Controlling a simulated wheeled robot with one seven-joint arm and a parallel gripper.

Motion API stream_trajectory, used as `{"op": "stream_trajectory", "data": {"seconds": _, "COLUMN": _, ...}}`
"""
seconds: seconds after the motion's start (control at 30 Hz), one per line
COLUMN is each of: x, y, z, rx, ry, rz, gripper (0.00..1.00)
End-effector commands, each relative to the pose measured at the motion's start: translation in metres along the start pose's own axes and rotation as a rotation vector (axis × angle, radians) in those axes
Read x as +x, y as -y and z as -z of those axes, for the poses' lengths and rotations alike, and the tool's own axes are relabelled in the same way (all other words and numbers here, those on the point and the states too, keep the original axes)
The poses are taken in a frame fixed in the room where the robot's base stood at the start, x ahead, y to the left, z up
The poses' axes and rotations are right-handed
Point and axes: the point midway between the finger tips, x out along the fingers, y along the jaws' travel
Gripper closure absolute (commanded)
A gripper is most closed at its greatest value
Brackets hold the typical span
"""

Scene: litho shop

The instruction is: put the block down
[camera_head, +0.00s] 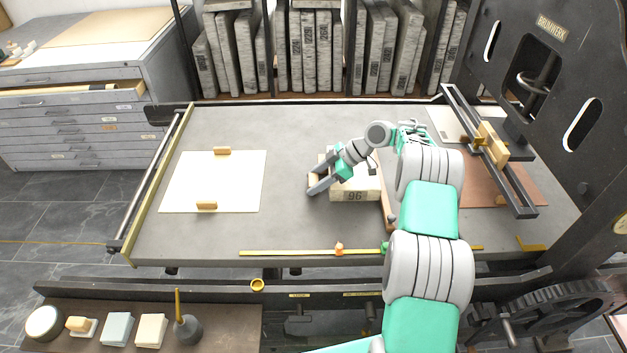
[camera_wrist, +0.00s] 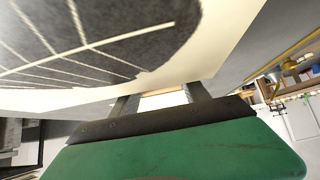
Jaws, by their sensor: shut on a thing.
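My gripper (camera_head: 322,176) is at the left end of a pale litho stone marked 96 (camera_head: 355,195), above the grey press bed (camera_head: 290,225). Its two dark fingers are shut on a small pale wooden block (camera_head: 314,178), mostly hidden by the fingers. In the wrist view the block (camera_wrist: 165,100) shows as a narrow tan strip between the fingers. I cannot tell whether it touches the bed. The stone's cream face with a dark, white-lined drawing (camera_wrist: 90,40) fills the upper left of the wrist view, close to my fingers.
A cream sheet (camera_head: 235,180) with two wooden blocks (camera_head: 222,151) (camera_head: 206,205) lies on the left of the bed. A yellow rule (camera_head: 290,252) with an orange slider runs along the front. The press frame (camera_head: 560,60) stands right. Bare bed lies between sheet and stone.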

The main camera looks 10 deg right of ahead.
Motion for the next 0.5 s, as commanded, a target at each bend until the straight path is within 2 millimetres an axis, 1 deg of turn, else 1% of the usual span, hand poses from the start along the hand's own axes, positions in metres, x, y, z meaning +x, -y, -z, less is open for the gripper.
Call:
{"op": "stream_trajectory", "data": {"seconds": 0.2, "x": 0.0037, "y": 0.0003, "z": -0.0037, "rx": 0.000, "ry": 0.000, "rz": 0.001, "gripper": 0.92}}
{"op": "stream_trajectory", "data": {"seconds": 0.23, "x": 0.0024, "y": 0.0003, "z": -0.0025, "rx": 0.000, "ry": 0.000, "rz": 0.001, "gripper": 0.44}}
{"op": "stream_trajectory", "data": {"seconds": 0.47, "x": 0.0021, "y": 0.0004, "z": -0.0022, "rx": 0.001, "ry": 0.000, "rz": 0.001, "gripper": 0.25}}
{"op": "stream_trajectory", "data": {"seconds": 0.5, "x": 0.0021, "y": 0.0004, "z": -0.0022, "rx": 0.001, "ry": 0.000, "rz": 0.001, "gripper": 0.24}}
